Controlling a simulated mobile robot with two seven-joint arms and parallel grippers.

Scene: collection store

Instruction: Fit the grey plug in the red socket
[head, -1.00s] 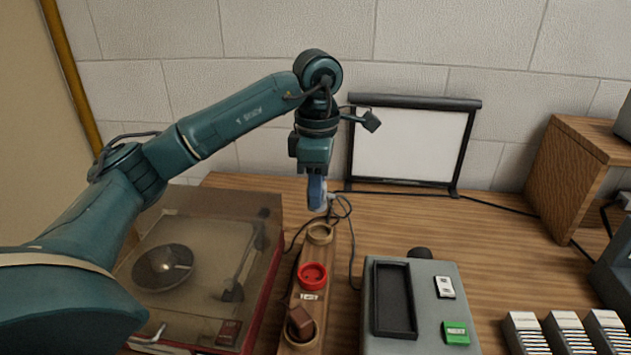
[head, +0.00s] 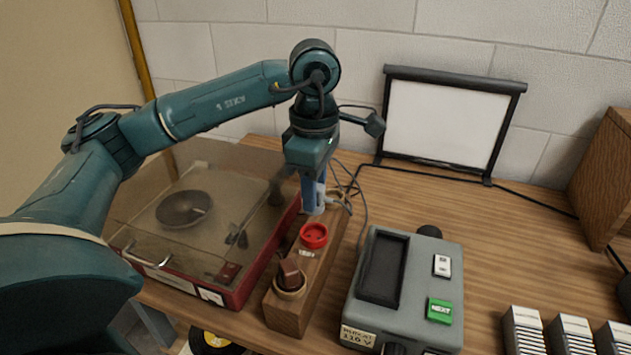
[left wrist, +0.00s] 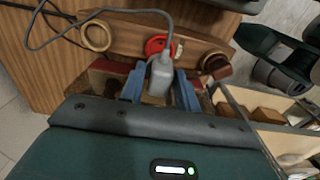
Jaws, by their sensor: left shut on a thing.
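My left gripper (head: 314,204) points down at the wooden block, just behind the red socket (head: 314,235) in the head view. Its blue fingers (left wrist: 160,88) are shut on the grey plug (left wrist: 160,74), whose cord runs off to the left in the left wrist view. There the plug covers part of the red socket (left wrist: 154,44); I cannot tell whether they touch. In the head view the plug is mostly hidden by the fingers. My right gripper is not in view.
The wooden block (head: 289,318) also bears a brown plug (head: 289,272) in the near socket and a tan ring socket (left wrist: 96,35) at the other end. A record player (head: 190,220) stands left, a grey device (head: 418,285) right. Loose cords (head: 352,190) lie behind.

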